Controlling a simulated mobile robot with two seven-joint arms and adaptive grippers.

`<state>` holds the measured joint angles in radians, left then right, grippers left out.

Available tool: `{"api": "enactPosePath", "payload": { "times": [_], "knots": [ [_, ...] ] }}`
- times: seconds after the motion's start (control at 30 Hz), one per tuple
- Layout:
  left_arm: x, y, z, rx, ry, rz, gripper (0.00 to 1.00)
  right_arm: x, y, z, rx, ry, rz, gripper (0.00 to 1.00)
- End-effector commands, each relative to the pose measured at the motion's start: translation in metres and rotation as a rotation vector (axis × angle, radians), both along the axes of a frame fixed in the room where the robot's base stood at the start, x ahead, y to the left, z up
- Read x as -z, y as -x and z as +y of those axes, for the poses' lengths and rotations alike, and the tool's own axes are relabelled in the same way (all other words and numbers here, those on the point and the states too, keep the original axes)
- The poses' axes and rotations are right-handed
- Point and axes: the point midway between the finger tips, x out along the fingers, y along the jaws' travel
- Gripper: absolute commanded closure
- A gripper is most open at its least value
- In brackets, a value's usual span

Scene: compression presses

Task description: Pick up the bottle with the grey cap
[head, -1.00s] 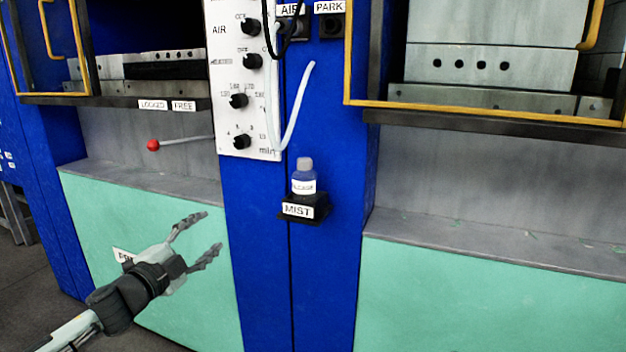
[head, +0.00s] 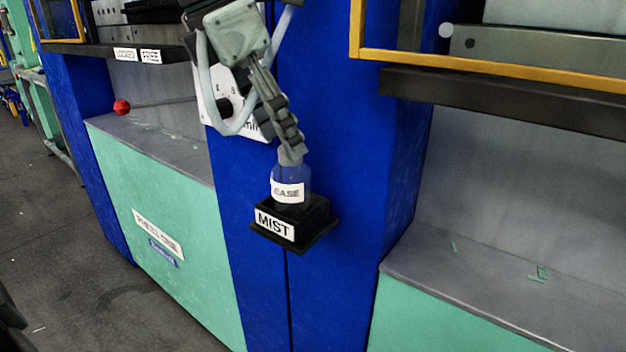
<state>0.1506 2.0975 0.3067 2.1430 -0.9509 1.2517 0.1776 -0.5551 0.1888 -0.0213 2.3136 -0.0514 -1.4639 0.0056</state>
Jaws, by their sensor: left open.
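The bottle (head: 291,173) is small and blue with a white label, and it stands upright on a black holder (head: 316,219) marked MIST, on the front of the blue column. Its grey cap is mostly covered by my gripper's fingers. My left gripper (head: 288,148) is open and points down from above, with its fingers seen nearly edge-on, one behind the other. The fingertips are at the cap in the picture; I cannot tell whether they touch it or are around it. My right gripper is not in view.
A yellow-framed press opening (head: 480,60) juts out at the right. A lever with a red ball (head: 121,107) is at the left. Below the holder the blue column is clear.

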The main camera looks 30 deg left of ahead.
Motion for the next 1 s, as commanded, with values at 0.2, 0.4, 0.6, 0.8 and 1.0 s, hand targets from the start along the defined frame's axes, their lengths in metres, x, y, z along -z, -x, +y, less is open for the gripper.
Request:
{"api": "enactPosePath", "payload": {
  "times": [0.2, 0.4, 0.6, 0.8, 1.0],
  "knots": [
    [0.022, -0.007, -0.004, 0.0, -0.002, 0.006, 0.43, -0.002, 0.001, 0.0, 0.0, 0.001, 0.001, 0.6],
    [0.047, -0.016, -0.012, 0.002, -0.002, 0.007, 0.43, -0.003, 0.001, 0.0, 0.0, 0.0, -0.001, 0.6],
    [0.068, -0.025, -0.017, 0.0, 0.001, 0.004, 0.43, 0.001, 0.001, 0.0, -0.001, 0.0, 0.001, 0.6],
    [0.07, -0.026, -0.018, 0.0, 0.002, 0.001, 0.43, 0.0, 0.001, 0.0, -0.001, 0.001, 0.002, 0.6],
    [0.07, -0.026, -0.018, 0.001, 0.002, 0.001, 0.61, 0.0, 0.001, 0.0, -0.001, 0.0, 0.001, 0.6]
  ]
}}
